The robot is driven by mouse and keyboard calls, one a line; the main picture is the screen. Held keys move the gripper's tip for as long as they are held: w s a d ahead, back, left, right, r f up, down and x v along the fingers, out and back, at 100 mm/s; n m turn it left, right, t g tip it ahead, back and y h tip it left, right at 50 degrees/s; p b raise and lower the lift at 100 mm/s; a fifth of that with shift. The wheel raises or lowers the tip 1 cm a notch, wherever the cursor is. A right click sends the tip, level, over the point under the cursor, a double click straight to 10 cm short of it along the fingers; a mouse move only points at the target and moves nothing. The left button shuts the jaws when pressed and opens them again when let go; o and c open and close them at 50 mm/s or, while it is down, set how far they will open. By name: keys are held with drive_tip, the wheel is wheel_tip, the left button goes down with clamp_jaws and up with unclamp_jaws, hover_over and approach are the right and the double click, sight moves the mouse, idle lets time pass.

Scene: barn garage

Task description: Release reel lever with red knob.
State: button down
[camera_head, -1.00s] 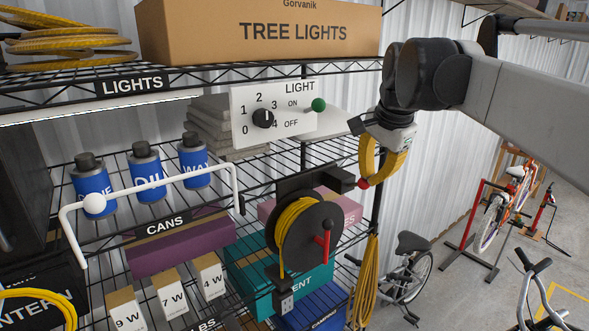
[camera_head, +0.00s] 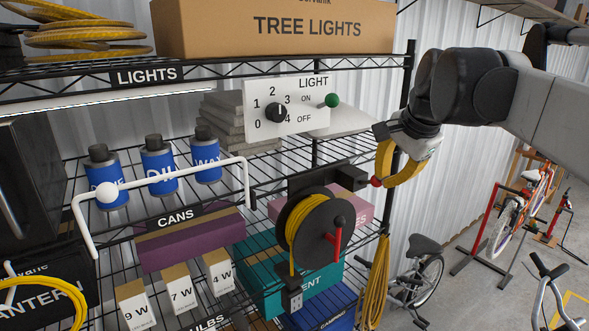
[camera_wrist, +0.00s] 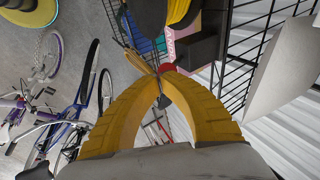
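The wire reel (camera_head: 318,229) with yellow cord hangs from a black bracket on the shelf front. A red handle (camera_head: 337,243) sits on its face. The red knob (camera_head: 376,181) is at the right end of the black bracket piece above the reel. My gripper (camera_head: 382,183) has yellow curved fingers that converge at this knob. In the wrist view, the fingertips (camera_wrist: 160,76) come together and the red knob (camera_wrist: 167,68) shows right at them, partly hidden. The fingers look closed on it. A black block (camera_wrist: 199,48) lies just beyond the knob.
A light panel (camera_head: 286,108) with a dial and green knob is above left of my gripper. Yellow cord (camera_head: 375,285) hangs below it, beside the shelf post. Blue cans, a white bar (camera_head: 160,185) and boxes fill the shelves. Bicycles stand on the open floor at right.

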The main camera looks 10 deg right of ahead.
drive_tip(key=shift+s+d+f+t+b, duration=0.1)
drive_tip(key=shift+s+f+t+b, duration=0.1)
drive_tip(key=shift+f+t+b, duration=0.25)
drive_tip(key=shift+s+d+f+t+y+b, duration=0.1)
drive_tip(key=shift+s+f+t+y+b, duration=0.2)
drive_tip(key=shift+f+t+b, duration=0.5)
drive_tip(key=shift+s+d+f+t+y+b, duration=0.1)
drive_tip(key=shift+f+t+y+b, duration=0.3)
drive_tip(key=shift+t+b, duration=0.7)
drive_tip(key=shift+f+m+t+y+b, duration=0.4)
drive_tip(key=shift+f+t+b, duration=0.45)
drive_tip(key=shift+b, duration=0.55)
drive_tip(key=shift+r, duration=0.1)
drive_tip(key=shift+r+p, duration=0.5)
drive_tip(key=shift+r, duration=0.25)
